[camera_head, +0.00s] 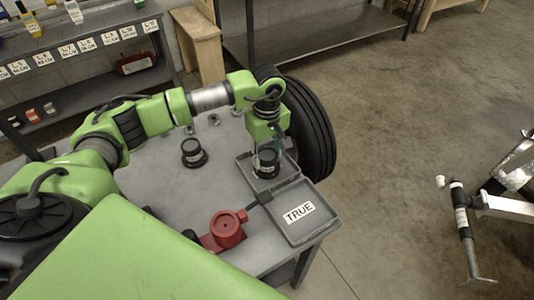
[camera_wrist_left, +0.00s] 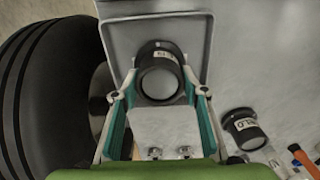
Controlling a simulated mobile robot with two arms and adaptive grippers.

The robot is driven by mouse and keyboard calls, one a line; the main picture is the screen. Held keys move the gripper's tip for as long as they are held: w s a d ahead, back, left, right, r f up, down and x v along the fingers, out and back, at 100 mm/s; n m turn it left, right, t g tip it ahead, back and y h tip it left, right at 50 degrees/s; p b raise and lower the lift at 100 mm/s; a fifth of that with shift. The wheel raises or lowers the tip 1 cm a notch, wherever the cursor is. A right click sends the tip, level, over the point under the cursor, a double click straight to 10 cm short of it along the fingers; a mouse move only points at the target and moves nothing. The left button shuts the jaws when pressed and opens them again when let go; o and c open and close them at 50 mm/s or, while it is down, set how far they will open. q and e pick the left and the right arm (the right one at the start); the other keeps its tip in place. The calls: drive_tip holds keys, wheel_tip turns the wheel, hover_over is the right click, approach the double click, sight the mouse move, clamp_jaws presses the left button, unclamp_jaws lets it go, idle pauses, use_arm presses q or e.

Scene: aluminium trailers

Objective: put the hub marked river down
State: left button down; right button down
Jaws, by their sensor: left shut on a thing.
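My left gripper (camera_head: 270,138) is shut on a dark round hub (camera_head: 266,163) with a small white label; I cannot read its word. In the left wrist view this hub (camera_wrist_left: 158,77) sits between the teal-lined fingers (camera_wrist_left: 160,95). It is at the back, unlabelled compartment of a grey tray (camera_head: 242,166); I cannot tell if it touches the tray floor. The front compartment (camera_head: 318,232) carries a label "TRUE" and is empty. A second dark hub (camera_head: 192,153) stands on the table to the left. Its label in the left wrist view (camera_wrist_left: 245,128) ends in "LD". My right gripper is out of view.
A red vise-like tool (camera_head: 226,232) stands on the grey table (camera_head: 160,190) beside the tray. A large black tyre (camera_head: 308,130) is right behind the tray. Small metal parts (camera_head: 213,120) lie near the table's back. A labelled shelf (camera_head: 75,80) stands at the left.

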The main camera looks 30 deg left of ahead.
sight(267, 155)
use_arm(q)
drive_tip(key=shift+f, duration=0.1)
drive_tip(key=c, duration=1.2)
unclamp_jaws()
drive_tip(key=shift+c, duration=0.2)
drive_tip(key=shift+r, duration=0.3)
wheel_tip(267, 155, up, 12)
drive_tip(key=b, duration=0.3)
drive_tip(key=shift+f, duration=0.15)
